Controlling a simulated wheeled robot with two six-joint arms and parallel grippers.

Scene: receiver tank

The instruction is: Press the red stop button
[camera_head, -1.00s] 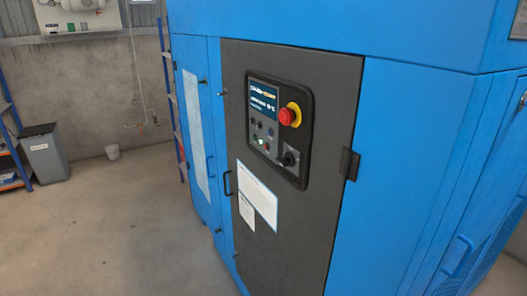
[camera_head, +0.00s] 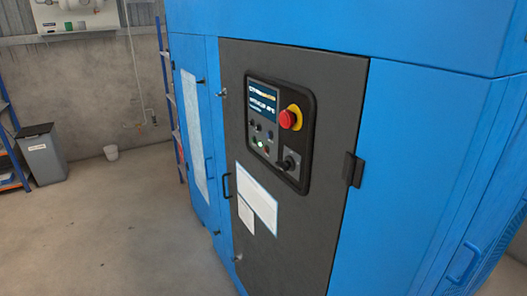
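The red stop button (camera_head: 288,118) is a round mushroom head on a yellow collar (camera_head: 297,112). It sits at the upper right of the black control panel (camera_head: 302,150), beside a small lit display (camera_head: 263,99). The panel is on the dark grey door (camera_head: 335,110) of a large blue cabinet (camera_head: 408,140). Small buttons, one glowing green (camera_head: 260,144), and a black rotary knob (camera_head: 289,163) are below the display. Nothing covers the red button. Neither of my grippers is in view.
The door has a black handle (camera_head: 227,185), a latch (camera_head: 352,169) and white paper sheets (camera_head: 257,198). Open concrete floor (camera_head: 110,230) lies to the left.

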